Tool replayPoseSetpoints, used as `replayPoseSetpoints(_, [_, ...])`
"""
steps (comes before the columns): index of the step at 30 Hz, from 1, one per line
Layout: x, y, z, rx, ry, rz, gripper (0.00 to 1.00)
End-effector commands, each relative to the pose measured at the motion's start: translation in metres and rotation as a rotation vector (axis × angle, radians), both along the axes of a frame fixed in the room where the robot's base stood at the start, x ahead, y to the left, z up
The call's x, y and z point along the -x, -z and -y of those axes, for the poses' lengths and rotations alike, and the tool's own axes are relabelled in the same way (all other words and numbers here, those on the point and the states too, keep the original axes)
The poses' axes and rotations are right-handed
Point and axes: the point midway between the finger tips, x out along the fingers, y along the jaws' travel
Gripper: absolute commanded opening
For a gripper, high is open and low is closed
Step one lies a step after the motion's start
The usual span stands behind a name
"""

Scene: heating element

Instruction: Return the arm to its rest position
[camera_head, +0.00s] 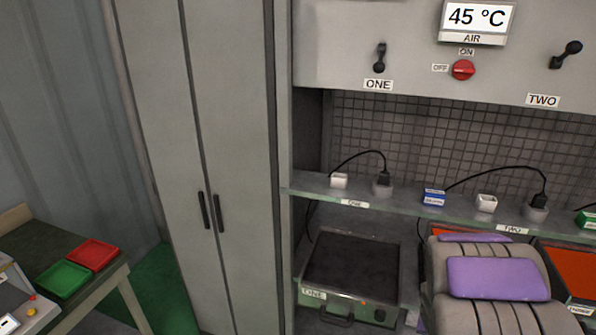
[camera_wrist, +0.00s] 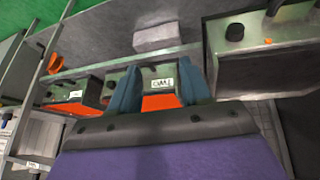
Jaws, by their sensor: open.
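My arm, grey with purple panels, fills the lower right of the head view, in front of the lower shelf. Its gripper end is hidden there. In the wrist view my gripper (camera_wrist: 159,70) shows two blue-grey fingers spread apart, with nothing between them. Behind the fingers is a box with an orange-red face (camera_wrist: 160,103) and a white label. I cannot tell how far it is from the fingertips.
A green box with a dark top (camera_head: 350,262) sits left of my arm; an orange-red panel (camera_head: 572,272) is to its right. A shelf (camera_head: 405,207) with plugs and cables runs above. Tall grey cabinet doors (camera_head: 215,150) stand left. Red (camera_head: 92,254) and green (camera_head: 63,279) trays lie on a side table.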

Motion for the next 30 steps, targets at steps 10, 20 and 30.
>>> replayPoseSetpoints(10, [0.087, -0.078, -0.064, 0.0, -0.049, -0.22, 0.47])
replayPoseSetpoints(20, [0.202, -0.124, -0.151, -0.135, -0.228, -0.452, 0.47])
replayPoseSetpoints(30, [0.285, -0.146, -0.202, -0.245, -0.416, -0.594, 0.47])
